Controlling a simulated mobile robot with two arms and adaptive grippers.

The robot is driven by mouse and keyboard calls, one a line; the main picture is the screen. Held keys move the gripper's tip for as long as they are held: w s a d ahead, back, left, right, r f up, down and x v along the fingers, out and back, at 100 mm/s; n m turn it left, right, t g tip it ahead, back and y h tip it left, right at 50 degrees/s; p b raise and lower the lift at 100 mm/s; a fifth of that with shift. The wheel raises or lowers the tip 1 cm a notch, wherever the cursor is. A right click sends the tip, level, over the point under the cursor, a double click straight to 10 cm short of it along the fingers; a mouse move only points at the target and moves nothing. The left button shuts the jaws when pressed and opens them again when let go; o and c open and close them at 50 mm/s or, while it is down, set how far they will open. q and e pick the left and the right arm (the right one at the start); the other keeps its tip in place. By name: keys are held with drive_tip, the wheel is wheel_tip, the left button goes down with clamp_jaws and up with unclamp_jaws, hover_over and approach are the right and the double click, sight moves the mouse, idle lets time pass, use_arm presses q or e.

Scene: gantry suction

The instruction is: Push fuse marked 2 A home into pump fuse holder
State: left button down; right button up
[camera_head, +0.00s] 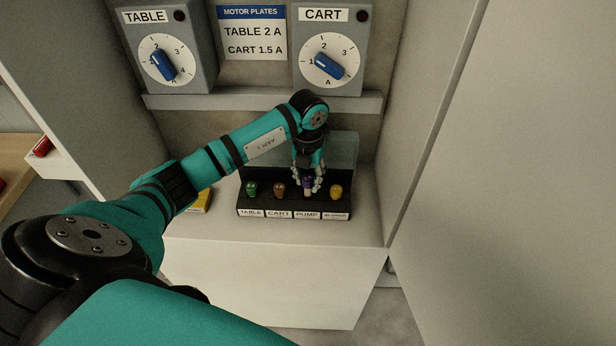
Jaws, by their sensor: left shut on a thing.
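The black fuse holder block (265,200) stands on the white ledge with labels TABLE, CART, PUMP and a fourth too small to read surely. My left gripper (307,184) points down over the PUMP (307,215) position and is shut on a purple fuse (308,184) with a pale lower end. The fuse looks upright, at or just above the pump holder; I cannot tell how deep it sits. Its marking is not legible. My right gripper is not in view.
A green fuse (252,189), a brown fuse (279,190) and a yellow fuse (336,191) stand beside it in the block. A clear panel (343,150) rises behind. TABLE (162,60) and CART (325,63) dial boxes are above. Cabinet walls close both sides.

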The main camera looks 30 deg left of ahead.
use_arm(q)
drive_tip(key=shift+f, duration=0.4)
drive_tip(key=c, duration=0.9)
unclamp_jaws()
drive_tip(key=shift+s, duration=0.1)
